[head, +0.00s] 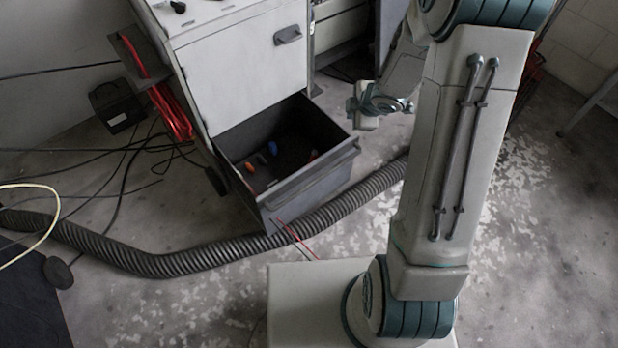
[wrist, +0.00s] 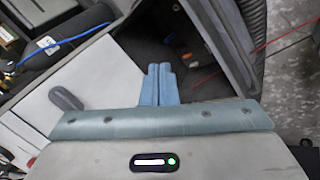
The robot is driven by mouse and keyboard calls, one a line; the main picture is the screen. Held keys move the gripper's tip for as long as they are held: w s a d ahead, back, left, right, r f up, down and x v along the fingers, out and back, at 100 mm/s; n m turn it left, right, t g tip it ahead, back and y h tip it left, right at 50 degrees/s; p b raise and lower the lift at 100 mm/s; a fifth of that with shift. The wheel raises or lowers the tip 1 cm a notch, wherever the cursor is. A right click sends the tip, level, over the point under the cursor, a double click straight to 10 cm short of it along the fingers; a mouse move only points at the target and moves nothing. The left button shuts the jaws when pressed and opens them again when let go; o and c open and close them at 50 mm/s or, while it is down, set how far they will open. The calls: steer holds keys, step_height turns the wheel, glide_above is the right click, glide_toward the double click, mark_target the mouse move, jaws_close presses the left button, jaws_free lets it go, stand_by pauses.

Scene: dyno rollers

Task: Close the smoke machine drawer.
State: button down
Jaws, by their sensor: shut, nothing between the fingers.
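The smoke machine drawer (head: 300,185) is the dark open box at the bottom of the pale cabinet, pulled well out toward the camera. Some small orange and blue items lie inside it. In the wrist view the drawer's front wall (wrist: 228,50) runs slanting just right of my fingers, with its dark inside behind them. My gripper (wrist: 158,85) has its two blue fingers together and empty. In the head view my gripper (head: 362,108) is above and to the right of the drawer, apart from its front. My forearm hides part of the wrist there.
The cabinet (head: 245,75) has an upper door with a dark handle (head: 288,34). A thick ribbed hose (head: 170,264) crosses the floor close in front of the drawer. Cables and a black box (head: 116,103) lie at left. The floor at right is open.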

steer(key=s+a+f+n+g+y+b, duration=0.2)
steer(key=a+f+n+y+b, duration=0.1)
steer(key=f, duration=0.8)
steer(key=n+g+y+b, duration=0.2)
steer(key=n, duration=0.1)
glide_toward(300, 180)
steer(key=b+x, duration=0.4)
steer(key=shift+a+f, duration=0.25)
